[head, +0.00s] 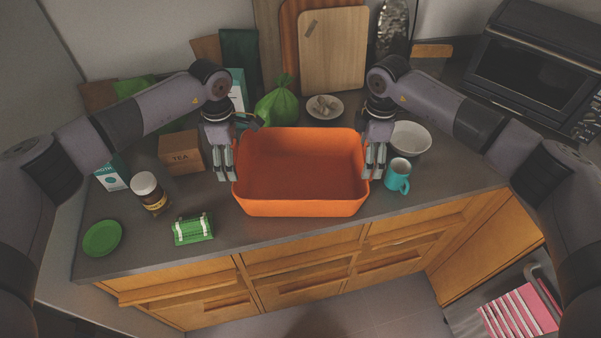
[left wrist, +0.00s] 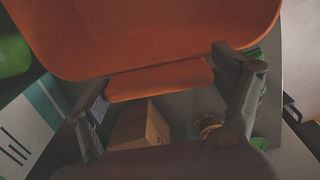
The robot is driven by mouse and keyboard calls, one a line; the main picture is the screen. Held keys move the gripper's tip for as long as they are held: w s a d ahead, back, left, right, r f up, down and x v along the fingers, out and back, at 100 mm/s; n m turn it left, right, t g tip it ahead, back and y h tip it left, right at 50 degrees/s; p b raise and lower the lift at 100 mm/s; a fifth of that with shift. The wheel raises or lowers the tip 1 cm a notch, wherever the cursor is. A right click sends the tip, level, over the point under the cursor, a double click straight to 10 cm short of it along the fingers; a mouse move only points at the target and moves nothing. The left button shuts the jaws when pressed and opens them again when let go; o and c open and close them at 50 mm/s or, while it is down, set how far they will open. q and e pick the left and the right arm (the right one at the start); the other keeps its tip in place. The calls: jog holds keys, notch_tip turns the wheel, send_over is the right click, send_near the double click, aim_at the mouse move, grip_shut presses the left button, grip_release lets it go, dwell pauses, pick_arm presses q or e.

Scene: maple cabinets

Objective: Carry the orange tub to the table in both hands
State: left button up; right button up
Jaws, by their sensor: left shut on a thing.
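The orange tub (head: 300,207) is upright and looks empty, near the front edge of the grey counter. I cannot tell whether it rests on the counter or is slightly raised. My left gripper (head: 222,165) is at the tub's left end, shut on it. In the left wrist view, the tub (left wrist: 150,35) fills the top, and its end lip (left wrist: 160,80) lies between my left gripper's fingers (left wrist: 165,100). My right gripper (head: 375,162) is at the tub's right end, its fingers pointing down by the rim. Whether it is closed on the rim is unclear. No table is clearly identifiable.
A teal mug (head: 397,177) and white bowl (head: 411,138) stand close right of the tub. A tea box (head: 181,153), a jar (head: 148,191), a green bundle (head: 193,229) and a green plate (head: 102,238) are left. A green bag (head: 279,106) is behind. Pink-striped items (head: 519,311) lie lower right.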

pick_arm(q)
jog(key=shift+s+f, duration=0.15)
jog(key=shift+f, duration=0.2)
jog(key=shift+c, duration=0.2)
pick_arm(e)
jog(key=shift+r, duration=0.1)
